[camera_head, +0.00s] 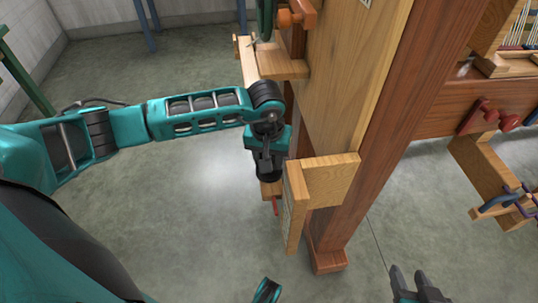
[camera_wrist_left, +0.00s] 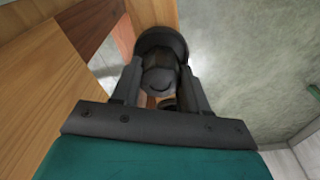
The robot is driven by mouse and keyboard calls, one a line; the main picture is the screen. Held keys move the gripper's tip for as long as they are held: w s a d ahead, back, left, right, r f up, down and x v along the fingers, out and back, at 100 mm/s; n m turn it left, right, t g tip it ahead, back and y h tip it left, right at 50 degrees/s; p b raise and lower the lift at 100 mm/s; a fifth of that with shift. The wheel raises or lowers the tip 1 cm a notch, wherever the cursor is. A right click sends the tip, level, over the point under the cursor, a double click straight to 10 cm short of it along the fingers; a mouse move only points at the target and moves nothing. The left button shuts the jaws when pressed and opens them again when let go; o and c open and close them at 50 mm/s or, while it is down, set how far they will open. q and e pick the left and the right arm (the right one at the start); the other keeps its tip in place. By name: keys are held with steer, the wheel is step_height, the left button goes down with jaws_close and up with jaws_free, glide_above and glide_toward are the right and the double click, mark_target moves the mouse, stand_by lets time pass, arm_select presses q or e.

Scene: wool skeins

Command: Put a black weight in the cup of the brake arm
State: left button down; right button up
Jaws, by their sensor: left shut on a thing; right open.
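My left gripper (camera_head: 268,168) points down beside the wooden post, just left of a light wooden bracket (camera_head: 331,181). In the left wrist view its two fingers are shut on a black weight (camera_wrist_left: 160,78), a dark rounded piece with a wider black disc (camera_wrist_left: 163,42) beyond it. In the head view the weight cannot be told apart from the dark fingers. A small wooden piece (camera_head: 268,189) with a red part (camera_head: 276,206) shows just under the gripper. I cannot make out the brake arm's cup. My right gripper (camera_head: 421,283) is open and empty at the bottom right.
A tall reddish wooden post (camera_head: 385,130) and a light wooden panel (camera_head: 352,75) stand right of my left gripper. A wooden ledge (camera_head: 280,66) juts out above it. A red-brown beam (camera_head: 440,108) runs right.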

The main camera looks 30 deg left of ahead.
arm_select(q)
steer(key=shift+f+b, duration=0.5)
